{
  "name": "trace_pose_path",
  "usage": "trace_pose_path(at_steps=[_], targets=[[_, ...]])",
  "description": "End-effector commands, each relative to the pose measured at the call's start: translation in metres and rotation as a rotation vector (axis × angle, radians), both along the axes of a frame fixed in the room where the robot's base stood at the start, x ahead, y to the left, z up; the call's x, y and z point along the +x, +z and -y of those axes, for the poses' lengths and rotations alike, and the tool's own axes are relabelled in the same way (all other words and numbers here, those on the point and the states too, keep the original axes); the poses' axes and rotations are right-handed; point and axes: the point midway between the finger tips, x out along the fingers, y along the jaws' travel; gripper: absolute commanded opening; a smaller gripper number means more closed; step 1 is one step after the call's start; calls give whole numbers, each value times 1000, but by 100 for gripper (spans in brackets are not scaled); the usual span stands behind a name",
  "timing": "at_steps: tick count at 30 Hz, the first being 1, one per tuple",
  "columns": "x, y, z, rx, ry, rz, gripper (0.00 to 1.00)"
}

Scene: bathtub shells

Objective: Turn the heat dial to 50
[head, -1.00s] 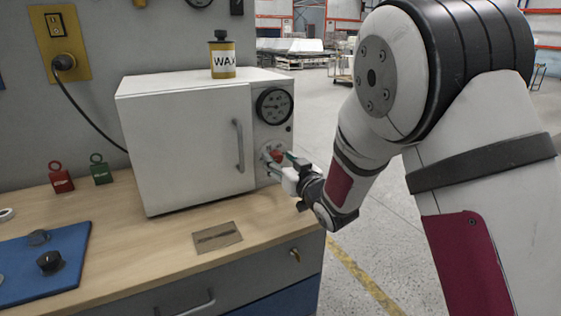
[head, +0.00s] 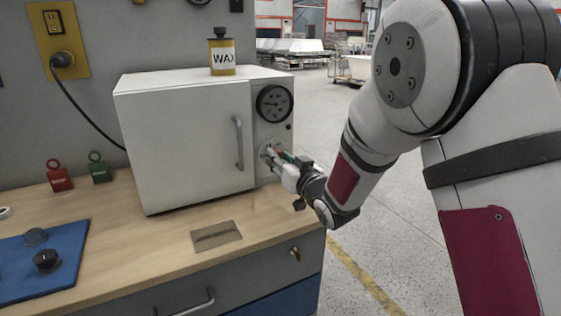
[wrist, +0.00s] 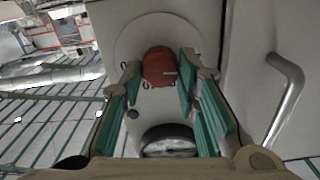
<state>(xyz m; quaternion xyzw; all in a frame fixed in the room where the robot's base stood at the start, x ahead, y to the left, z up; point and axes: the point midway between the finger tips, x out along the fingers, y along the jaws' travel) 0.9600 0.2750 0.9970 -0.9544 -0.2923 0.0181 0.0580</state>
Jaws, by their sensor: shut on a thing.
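The heat dial is a red knob (wrist: 159,66) on a pale round plate with small dark marks, partly covered by my fingers. In the head view the knob (head: 279,153) shows as a bit of red on the front panel of the white oven (head: 180,140), under the gauge. My gripper (head: 276,158) reaches it from the right. In the wrist view its teal-padded fingers stand on both sides of the knob, shut on it. A short pale line shows on the knob, pointing right in that view. The number it points at is not readable.
The round gauge (head: 273,104) is above the dial. The oven handle (head: 238,142) stands out just left of my gripper. A WAX can (head: 222,57) is on the oven.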

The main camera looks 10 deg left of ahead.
Motion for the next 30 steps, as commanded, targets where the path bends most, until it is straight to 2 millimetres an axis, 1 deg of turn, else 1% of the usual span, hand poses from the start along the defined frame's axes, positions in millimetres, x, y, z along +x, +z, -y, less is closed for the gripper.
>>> trace_pose_path(at_steps=[30], targets=[[2, -1, 3, 780, -3, -524, 1]])
